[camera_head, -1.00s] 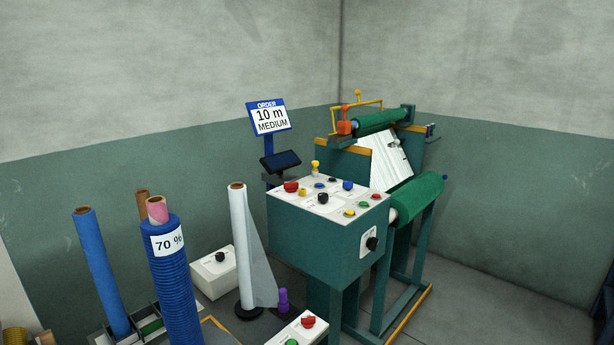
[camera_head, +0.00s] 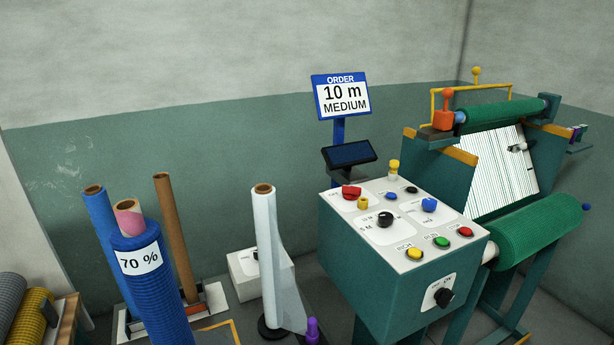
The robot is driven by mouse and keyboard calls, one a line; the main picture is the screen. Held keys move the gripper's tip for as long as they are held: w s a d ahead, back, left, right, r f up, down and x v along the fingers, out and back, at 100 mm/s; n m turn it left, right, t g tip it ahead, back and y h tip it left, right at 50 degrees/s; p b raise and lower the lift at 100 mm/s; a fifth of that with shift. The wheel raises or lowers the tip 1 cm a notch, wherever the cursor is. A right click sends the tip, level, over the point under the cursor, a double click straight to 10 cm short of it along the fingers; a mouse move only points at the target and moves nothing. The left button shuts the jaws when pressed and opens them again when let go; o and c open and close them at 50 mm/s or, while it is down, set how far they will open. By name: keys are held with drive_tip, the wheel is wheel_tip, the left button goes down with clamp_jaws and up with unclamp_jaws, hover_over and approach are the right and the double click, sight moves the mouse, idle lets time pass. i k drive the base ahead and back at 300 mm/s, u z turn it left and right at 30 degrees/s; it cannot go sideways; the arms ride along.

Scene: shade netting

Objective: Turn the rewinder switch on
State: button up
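The rewinder stands at the right, with green netting rolls (camera_head: 535,230) and a white ruled board (camera_head: 497,172). Its green control box (camera_head: 372,285) has a white top panel with a red knob, a black knob, a blue knob, and green, yellow and red buttons. On the box's front right face, a black rotary switch (camera_head: 444,297) sits on a white plate with small lettering. Its exact setting is too small to tell. My gripper is not in view.
An order sign (camera_head: 343,97) reads 10 m MEDIUM, above a dark screen (camera_head: 349,154). A blue roll marked 70 % (camera_head: 150,280), a brown tube (camera_head: 176,230) and a clear film roll (camera_head: 268,250) stand left of the box. A white box (camera_head: 245,272) is behind the film roll.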

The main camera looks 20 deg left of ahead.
sight(350, 193)
drive_tip(key=u, duration=0.85)
drive_tip(key=i, duration=0.95)
drive_tip(key=u, duration=0.85)
